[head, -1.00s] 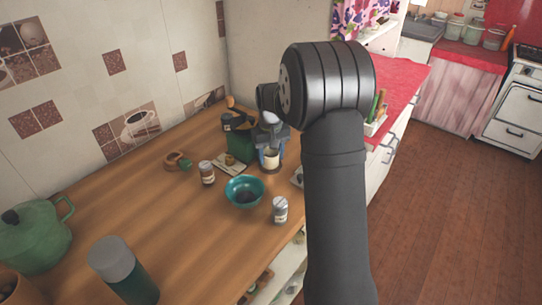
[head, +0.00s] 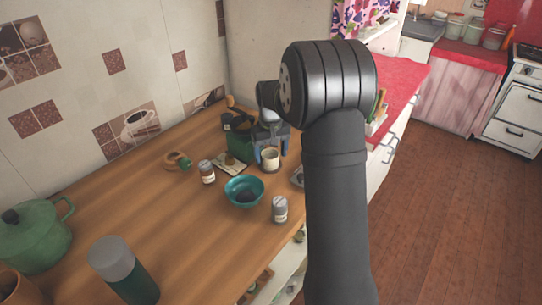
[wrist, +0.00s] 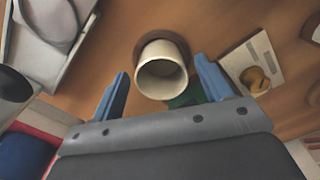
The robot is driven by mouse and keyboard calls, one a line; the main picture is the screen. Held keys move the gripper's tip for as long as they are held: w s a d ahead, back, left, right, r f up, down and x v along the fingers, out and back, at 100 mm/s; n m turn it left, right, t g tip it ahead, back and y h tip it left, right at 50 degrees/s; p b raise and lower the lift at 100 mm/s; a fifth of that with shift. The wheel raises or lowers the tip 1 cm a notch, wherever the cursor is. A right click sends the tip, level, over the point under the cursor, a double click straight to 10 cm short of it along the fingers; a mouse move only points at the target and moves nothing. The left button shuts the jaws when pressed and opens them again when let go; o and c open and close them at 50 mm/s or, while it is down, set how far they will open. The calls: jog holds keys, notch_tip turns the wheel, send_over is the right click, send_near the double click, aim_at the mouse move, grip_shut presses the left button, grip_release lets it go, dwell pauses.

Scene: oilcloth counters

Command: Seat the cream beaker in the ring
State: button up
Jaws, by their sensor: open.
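The cream beaker (head: 270,159) stands upright on the wooden counter, below my gripper (head: 271,142). In the wrist view the beaker (wrist: 150,88) shows its open mouth and looks empty. A dark brown ring (wrist: 182,44) shows around the far side of its base; the near side is hidden by the beaker, so I cannot tell how fully it is seated. My gripper (wrist: 161,68) is open, with one blue finger on each side of the beaker and visible gaps between. In the head view the ring is hard to make out.
A card (wrist: 249,62) with a small wooden piece lies to the right in the wrist view, and a metal tray (wrist: 45,65) to the left.

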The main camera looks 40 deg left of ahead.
notch_tip(320, 180, up, 11)
dwell(0.3)
jog(key=shift+f, duration=0.15)
notch_tip(320, 180, down, 12)
jog(key=shift+f, duration=0.2)
jog(key=shift+r, duration=1.95)
